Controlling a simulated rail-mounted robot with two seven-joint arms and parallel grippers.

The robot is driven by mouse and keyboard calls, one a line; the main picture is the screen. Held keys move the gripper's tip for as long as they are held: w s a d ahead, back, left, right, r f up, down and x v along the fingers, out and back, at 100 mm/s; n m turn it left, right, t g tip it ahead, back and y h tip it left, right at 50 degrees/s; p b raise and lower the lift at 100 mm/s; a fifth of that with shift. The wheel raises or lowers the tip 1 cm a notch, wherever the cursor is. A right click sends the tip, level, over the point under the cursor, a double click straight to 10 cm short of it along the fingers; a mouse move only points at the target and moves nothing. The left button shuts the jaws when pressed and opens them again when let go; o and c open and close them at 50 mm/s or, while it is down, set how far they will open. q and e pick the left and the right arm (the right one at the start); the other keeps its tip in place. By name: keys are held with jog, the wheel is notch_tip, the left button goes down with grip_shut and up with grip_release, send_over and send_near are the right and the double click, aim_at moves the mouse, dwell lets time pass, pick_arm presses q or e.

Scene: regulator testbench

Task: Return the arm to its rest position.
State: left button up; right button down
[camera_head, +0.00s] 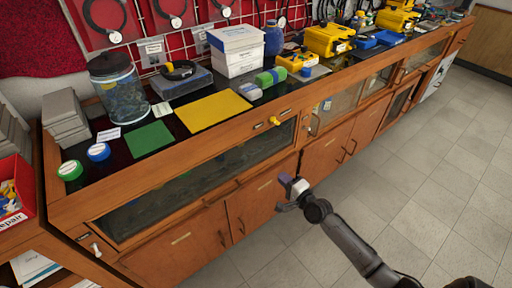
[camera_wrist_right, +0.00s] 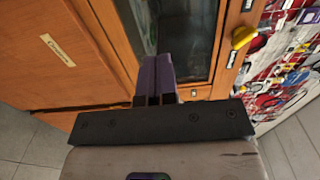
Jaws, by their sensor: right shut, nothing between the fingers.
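My right arm reaches in from the bottom right of the head view. Its gripper (camera_head: 285,181) hangs in front of the wooden bench (camera_head: 265,193), beside the lower cabinet doors and below the bench top. In the right wrist view the gripper's purple fingers (camera_wrist_right: 157,72) are together with nothing between them. They point toward the bench front and its glass panel. I cannot tell the exact gap to the wood. My left gripper does not show.
A yellow knob (camera_head: 274,121) sticks out of the bench front, also in the right wrist view (camera_wrist_right: 243,37). The bench top holds a green mat (camera_head: 150,138), a yellow mat (camera_head: 212,110), a glass jar (camera_head: 118,88) and yellow cases (camera_head: 328,40). The tiled floor at right is clear.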

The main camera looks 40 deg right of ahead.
dwell(0.3)
jog(key=s+a+f+n+g+y, duration=0.1)
jog(key=a+f+n+g+y, duration=0.3)
jog(key=n, duration=0.5)
jog(key=s+a+n+g+h, duration=0.1)
jog(key=s+a+n+g, duration=0.45)
jog(key=s+a, duration=0.6)
jog(key=s+a+n+g+h, duration=0.1)
jog(key=s+a+n+g, duration=0.55)
jog(key=s, duration=0.85)
notch_tip(320, 180, up, 37)
jog(key=a+t+p, duration=0.1)
jog(key=a+p, duration=0.1)
jog(key=p, duration=3.6)
jog(key=shift+w+a+t, duration=0.3)
jog(key=shift+a+t, duration=0.05)
jog(key=shift+t, duration=0.05)
